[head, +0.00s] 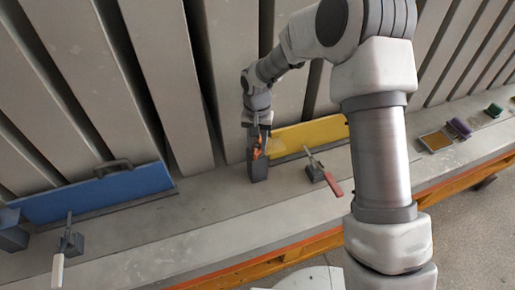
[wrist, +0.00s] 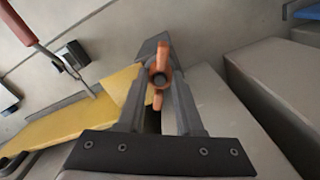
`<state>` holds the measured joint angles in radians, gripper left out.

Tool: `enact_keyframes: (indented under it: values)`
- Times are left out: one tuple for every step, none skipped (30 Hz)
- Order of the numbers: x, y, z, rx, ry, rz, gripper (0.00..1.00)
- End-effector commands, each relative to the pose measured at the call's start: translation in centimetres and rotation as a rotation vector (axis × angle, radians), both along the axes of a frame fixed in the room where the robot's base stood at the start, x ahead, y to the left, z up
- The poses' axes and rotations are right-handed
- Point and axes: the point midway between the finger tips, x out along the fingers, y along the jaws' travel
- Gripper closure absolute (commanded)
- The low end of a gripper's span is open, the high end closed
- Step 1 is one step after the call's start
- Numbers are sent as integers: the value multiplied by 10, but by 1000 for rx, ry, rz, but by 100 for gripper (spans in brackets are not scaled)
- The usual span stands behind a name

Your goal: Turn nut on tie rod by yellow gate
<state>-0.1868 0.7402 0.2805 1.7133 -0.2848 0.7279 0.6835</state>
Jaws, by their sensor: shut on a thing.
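The yellow gate (head: 308,134) stands on the concrete ledge, and its yellow panel (wrist: 75,118) fills the lower left of the wrist view. An orange wing nut (head: 258,147) sits on the tie rod at the gate's left end. In the wrist view the nut (wrist: 160,74) lies between my fingertips, with the grey rod end showing in its middle. My gripper (wrist: 159,80) is shut on the nut. In the head view my gripper (head: 257,140) is small and partly merges with the grey block under it.
A clamp with a red handle (head: 333,184) stands in front of the yellow gate. A blue gate (head: 95,192) with a black handle and a white-handled clamp (head: 58,268) are at the left. Yellow, purple and green items lie at the right. Grey slabs rise behind.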

Motion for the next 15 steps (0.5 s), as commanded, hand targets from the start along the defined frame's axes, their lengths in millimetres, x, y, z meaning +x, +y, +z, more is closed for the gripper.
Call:
enact_keyframes:
  values:
    - [0, 0, 0, 0, 1, 37, 100]
    - [0, 0, 0, 0, 1, 68, 100]
    - [0, 0, 0, 0, 1, 110, 100]
    - [0, 0, 0, 0, 1, 142, 100]
    - [0, 0, 0, 0, 1, 171, 100]
    - [0, 0, 0, 0, 1, 206, 100]
    - [0, 0, 0, 0, 1, 228, 100]
    - [0, 0, 0, 0, 1, 244, 100]
    - [0, 0, -1, 0, 1, 259, 100]
    - [0, 0, -1, 0, 1, 266, 100]
    - [0, 0, -1, 0, 1, 269, 100]
    - [0, 0, -1, 0, 1, 271, 100]
    - [0, 0, -1, 0, 1, 270, 100]
    - [0, 0, -1, 0, 1, 270, 100]
    - [0, 0, -1, 0, 1, 269, 100]
